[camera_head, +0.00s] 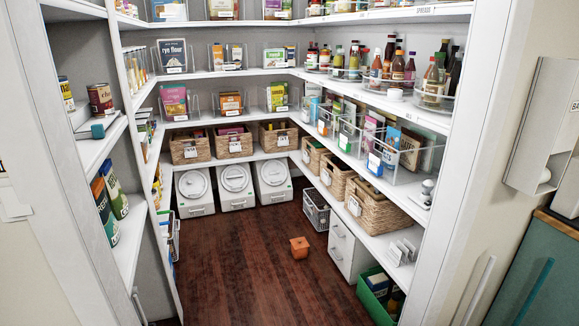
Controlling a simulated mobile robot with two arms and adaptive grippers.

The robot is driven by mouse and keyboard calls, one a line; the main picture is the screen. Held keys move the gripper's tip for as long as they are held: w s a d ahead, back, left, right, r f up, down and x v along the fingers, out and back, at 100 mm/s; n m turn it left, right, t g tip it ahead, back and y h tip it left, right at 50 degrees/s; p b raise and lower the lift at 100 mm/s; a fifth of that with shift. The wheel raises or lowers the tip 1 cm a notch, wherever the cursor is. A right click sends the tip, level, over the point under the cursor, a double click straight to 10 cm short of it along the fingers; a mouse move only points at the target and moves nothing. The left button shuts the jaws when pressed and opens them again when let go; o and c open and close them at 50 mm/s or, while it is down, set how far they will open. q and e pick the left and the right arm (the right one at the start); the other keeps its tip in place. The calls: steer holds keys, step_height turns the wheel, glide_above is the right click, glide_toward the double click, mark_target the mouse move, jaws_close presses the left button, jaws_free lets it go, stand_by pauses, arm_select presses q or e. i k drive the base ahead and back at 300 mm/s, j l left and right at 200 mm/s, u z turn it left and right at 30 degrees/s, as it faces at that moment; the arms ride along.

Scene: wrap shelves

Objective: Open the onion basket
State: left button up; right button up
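No basket can be picked out as the onion basket, because the labels are too small to read. Wicker baskets with white tags stand on the low back shelf, including a left one (189,149), a middle one (233,143) and a right one (278,136). More wicker baskets stand on the right shelf, the nearest one (378,212) being the largest. A dark wire basket (316,209) sits on the floor at the right. Three white lidded bins (235,186) stand under the back shelf, lids shut. Neither of my grippers is in view.
The dark wood floor (240,270) is mostly clear, with a small orange-brown block (299,247) on it. A green crate (375,292) and white drawers (341,249) stand low at the right. Shelves line both sides, and white door frames edge the opening.

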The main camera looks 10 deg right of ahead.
mark_target(309, 212)
steer(key=i, duration=1.4)
steer(key=i+u, duration=0.1)
steer(key=i, duration=1.3)
steer(key=i+l, duration=0.2)
steer(key=i, duration=1.2)
